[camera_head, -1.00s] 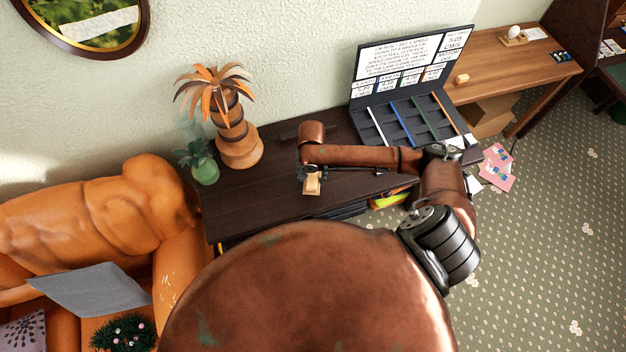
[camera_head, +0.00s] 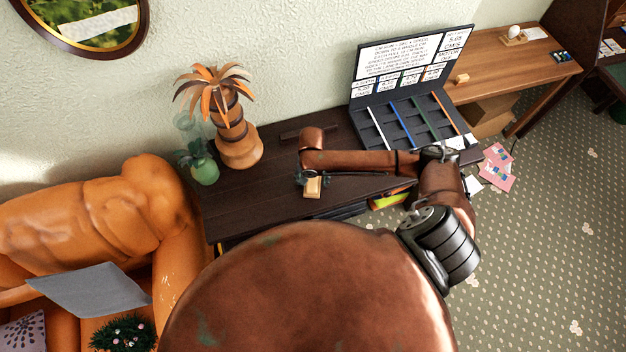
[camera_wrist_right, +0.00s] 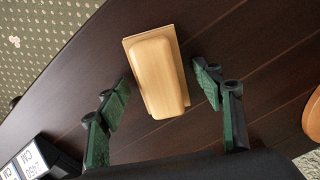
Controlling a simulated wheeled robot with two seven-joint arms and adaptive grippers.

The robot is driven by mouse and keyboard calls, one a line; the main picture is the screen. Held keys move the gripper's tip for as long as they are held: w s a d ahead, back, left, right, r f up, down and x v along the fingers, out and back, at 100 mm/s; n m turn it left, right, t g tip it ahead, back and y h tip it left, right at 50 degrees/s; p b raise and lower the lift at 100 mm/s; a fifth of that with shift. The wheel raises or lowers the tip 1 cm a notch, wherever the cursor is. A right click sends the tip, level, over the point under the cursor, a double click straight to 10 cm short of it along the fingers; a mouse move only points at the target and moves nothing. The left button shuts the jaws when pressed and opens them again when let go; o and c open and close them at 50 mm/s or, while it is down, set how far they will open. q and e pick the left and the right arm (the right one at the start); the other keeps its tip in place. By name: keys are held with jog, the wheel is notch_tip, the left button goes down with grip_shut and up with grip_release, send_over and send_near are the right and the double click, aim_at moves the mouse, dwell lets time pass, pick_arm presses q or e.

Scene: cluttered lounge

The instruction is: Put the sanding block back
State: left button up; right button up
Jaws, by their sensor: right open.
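The sanding block, a pale wooden block with a rounded grip on a flat base, lies on the dark wooden table (camera_head: 262,198). It shows in the head view (camera_head: 313,188) near the table's front edge, and large in the right wrist view (camera_wrist_right: 158,72). My right gripper (camera_wrist_right: 162,80) is open, with one dark green finger on each side of the block and visible gaps between. In the head view, my right gripper (camera_head: 304,180) is partly hidden by its own arm. My left gripper is not in view.
An open black display case (camera_head: 408,118) with colored strips stands at the table's right end. An orange plant (camera_head: 238,140) and a green vase (camera_head: 204,170) stand at the left. A dark flat object (camera_head: 295,133) lies at the back. The table's left front is clear.

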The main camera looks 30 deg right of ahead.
aim_at(312, 180)
jog(key=shift+r, duration=0.15)
notch_tip(312, 180, up, 12)
jog(key=p, duration=0.1)
dwell(0.4)
